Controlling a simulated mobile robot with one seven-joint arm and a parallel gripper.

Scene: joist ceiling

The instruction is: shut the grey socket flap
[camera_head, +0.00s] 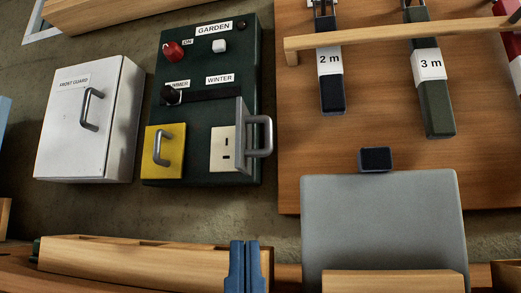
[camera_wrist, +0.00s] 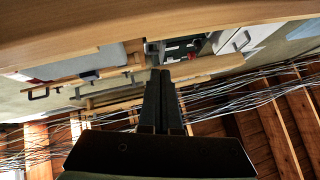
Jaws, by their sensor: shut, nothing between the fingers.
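The grey socket flap (camera_head: 242,132) is on the dark green panel in the head view. It stands open, swung out from the right side of the white socket (camera_head: 222,150), whose slots show. Its grey bar handle (camera_head: 268,137) sticks out to the right. My gripper (camera_head: 244,243) is shut and empty, its two blue fingers side by side below the panel, apart from the flap. In the wrist view my shut fingers (camera_wrist: 160,73) look dark and point towards the panel (camera_wrist: 183,47), which is small and partly hidden there; I cannot make out the flap.
A yellow flap (camera_head: 164,150) with a handle sits left of the socket. A white cabinet (camera_head: 85,120) stands further left. A wooden trough (camera_head: 150,262) lies below the panel, behind my fingers. A grey slab (camera_head: 385,225) and a wooden board (camera_head: 300,120) with hanging tags are at right.

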